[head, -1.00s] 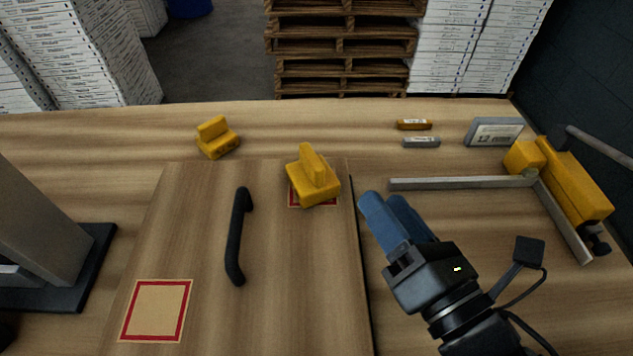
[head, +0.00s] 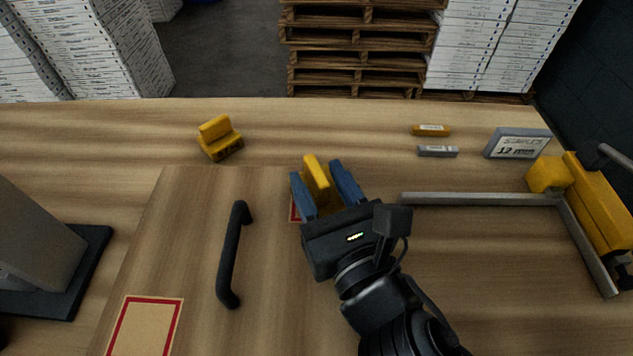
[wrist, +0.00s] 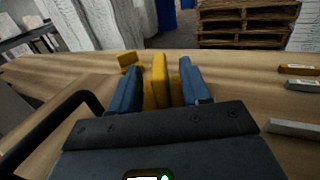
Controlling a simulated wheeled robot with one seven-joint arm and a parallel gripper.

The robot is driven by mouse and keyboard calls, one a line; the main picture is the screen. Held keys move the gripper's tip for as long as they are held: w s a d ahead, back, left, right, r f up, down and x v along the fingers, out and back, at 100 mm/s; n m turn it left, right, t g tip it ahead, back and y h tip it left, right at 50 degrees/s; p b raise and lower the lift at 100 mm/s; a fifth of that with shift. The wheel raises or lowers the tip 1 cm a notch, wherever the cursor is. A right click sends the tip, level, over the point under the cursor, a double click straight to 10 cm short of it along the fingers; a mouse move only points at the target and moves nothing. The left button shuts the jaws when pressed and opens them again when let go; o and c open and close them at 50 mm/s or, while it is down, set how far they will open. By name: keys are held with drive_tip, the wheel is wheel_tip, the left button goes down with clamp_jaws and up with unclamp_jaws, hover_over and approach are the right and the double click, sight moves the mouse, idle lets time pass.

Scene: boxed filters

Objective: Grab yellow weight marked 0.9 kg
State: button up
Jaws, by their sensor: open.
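A yellow weight (head: 316,179) with an upright grip stands on the wooden panel, over a red-bordered square. My gripper (head: 329,184) is open, with one blue finger on each side of this weight's grip. The wrist view shows the grip (wrist: 160,82) upright between the two fingers, with small gaps visible; its base is partly hidden. A second yellow weight (head: 220,138) stands farther back and left, with dark marking on its front too small to read. It also shows in the wrist view (wrist: 128,61). I cannot read a marking on the nearer weight.
A black handle (head: 233,255) rises from the panel left of my gripper. A metal square frame with a yellow clamp (head: 590,205) lies at right. A label block (head: 517,143) and two small bars (head: 431,130) lie at back right. A red-bordered square (head: 146,327) is front left.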

sight(308, 158)
drive_tip(key=shift+p+x, duration=0.35)
drive_tip(key=shift+x, duration=1.45)
drive_tip(key=shift+c, duration=0.5)
clamp_jaws()
drive_tip(key=shift+r, duration=0.15)
